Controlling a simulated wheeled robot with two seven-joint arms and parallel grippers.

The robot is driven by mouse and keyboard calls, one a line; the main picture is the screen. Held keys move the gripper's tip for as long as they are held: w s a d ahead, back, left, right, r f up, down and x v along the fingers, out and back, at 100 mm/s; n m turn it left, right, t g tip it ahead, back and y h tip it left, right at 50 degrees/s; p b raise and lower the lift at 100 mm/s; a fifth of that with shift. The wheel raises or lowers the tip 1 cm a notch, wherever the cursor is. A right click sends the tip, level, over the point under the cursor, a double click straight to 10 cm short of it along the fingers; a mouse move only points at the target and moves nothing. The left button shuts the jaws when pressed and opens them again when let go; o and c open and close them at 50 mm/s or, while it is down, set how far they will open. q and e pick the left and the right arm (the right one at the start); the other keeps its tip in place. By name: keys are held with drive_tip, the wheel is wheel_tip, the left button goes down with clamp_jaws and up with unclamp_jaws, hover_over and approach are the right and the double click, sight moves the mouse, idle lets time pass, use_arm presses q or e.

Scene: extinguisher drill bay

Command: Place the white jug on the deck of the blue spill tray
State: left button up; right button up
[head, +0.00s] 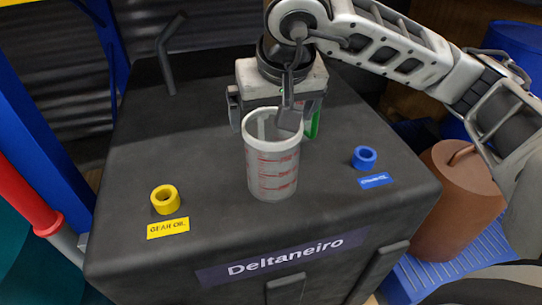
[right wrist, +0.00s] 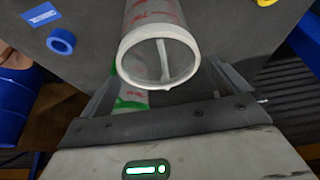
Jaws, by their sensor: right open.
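The white jug (head: 271,170), translucent with red markings, stands upright and open-topped on the dark cabinet top. My right gripper (head: 275,108) is open at the jug's rim, on its far side. In the right wrist view the jug (right wrist: 158,58) shows its open mouth between and beyond the spread fingers (right wrist: 165,76); I cannot tell whether they touch it. The blue spill tray (head: 435,270) is low at the right, beside the cabinet, with a ribbed deck partly hidden by the cabinet and a drum. My left gripper is out of view.
The dark cabinet (head: 215,235) carries a yellow ring (head: 165,199) and a blue ring (head: 364,158) with labels. A green and white item (head: 313,122) is behind the jug. A terracotta drum (head: 452,205) is at the tray. Blue posts and a red pipe are at left.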

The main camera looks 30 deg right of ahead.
sight(269, 118)
drive_tip(key=shift+p+x, duration=0.45)
drive_tip(key=shift+x, duration=3)
drive_tip(key=c, duration=1.2)
drive_tip(key=shift+o, duration=0.2)
drive_tip(key=shift+s+a+r+b, duration=0.1)
drive_tip(key=shift+r+b, duration=0.1)
drive_tip(key=shift+r, duration=0.75)
drive_tip(key=shift+s+a+r+b, duration=0.1)
drive_tip(key=shift+r+b, duration=0.1)
drive_tip(key=shift+r, duration=0.8)
drive_tip(key=s+a+r, duration=0.5)
drive_tip(key=s+r, duration=0.4)
drive_tip(key=s, duration=0.3)
drive_tip(key=shift+s+a, duration=0.2)
drive_tip(key=shift+a, duration=0.05)
